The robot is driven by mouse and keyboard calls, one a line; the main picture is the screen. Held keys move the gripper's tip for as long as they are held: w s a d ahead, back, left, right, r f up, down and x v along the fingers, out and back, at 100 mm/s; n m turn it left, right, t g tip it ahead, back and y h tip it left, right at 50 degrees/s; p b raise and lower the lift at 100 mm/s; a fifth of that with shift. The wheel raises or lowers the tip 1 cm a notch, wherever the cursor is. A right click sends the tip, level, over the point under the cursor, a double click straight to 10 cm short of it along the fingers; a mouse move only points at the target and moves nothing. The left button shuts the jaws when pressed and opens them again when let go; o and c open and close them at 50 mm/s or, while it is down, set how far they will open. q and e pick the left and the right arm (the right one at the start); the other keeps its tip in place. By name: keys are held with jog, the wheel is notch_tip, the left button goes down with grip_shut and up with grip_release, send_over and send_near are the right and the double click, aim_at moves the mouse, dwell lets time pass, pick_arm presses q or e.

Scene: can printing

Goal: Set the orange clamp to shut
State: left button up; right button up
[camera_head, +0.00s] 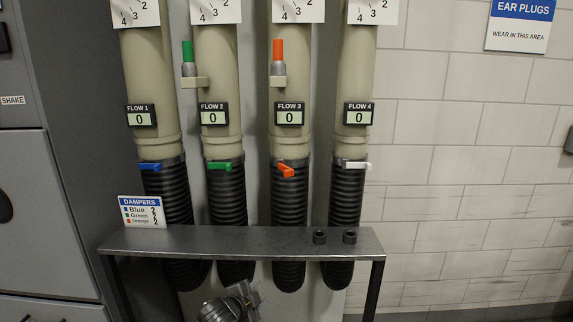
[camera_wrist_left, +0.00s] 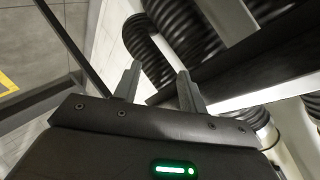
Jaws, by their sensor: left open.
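The orange clamp (camera_head: 286,170) is a small lever at the top of the third black hose, under the FLOW 3 display. It is turned at an angle, its right end lower and towards me, while the other clamps lie about level across their hoses. My left gripper (camera_head: 248,294) is low in the head view, below the shelf, left of and well below the orange clamp. In the left wrist view its two fingers (camera_wrist_left: 158,76) are apart with nothing between them. The orange clamp does not show in the wrist view. My right gripper is in neither view.
A metal shelf (camera_head: 205,240) runs across in front of the hoses, above my left gripper. Two small black knobs (camera_head: 320,237) and a DAMPERS sign (camera_head: 142,211) are on it. Blue (camera_head: 150,167), green (camera_head: 219,167) and white (camera_head: 355,165) clamps sit on the neighbouring hoses. FLOW 3 reads 0.

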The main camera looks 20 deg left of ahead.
pick_arm(q)
notch_tip(320, 180, up, 9)
jog(key=m+t, duration=0.1)
jog(key=m+t+h+p, duration=0.2)
jog(key=m+t+h, duration=0.15)
jog(key=m, duration=0.35)
send_near(285, 175)
jog(key=p+x, duration=0.2)
jog(key=x, duration=0.7)
jog(key=shift+w+d+r, duration=0.1)
jog(key=shift+w+r, duration=0.05)
jog(key=shift+w, duration=0.1)
jog(key=shift+w+d+p, duration=0.15)
jog(key=shift+w+p, duration=0.2)
jog(key=shift+w, duration=0.3)
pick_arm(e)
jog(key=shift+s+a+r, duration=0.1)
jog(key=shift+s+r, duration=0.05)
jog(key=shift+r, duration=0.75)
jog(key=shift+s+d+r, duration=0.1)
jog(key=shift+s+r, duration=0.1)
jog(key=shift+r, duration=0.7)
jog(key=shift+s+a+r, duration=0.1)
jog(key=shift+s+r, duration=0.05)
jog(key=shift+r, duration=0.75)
pick_arm(q)
grip_shut()
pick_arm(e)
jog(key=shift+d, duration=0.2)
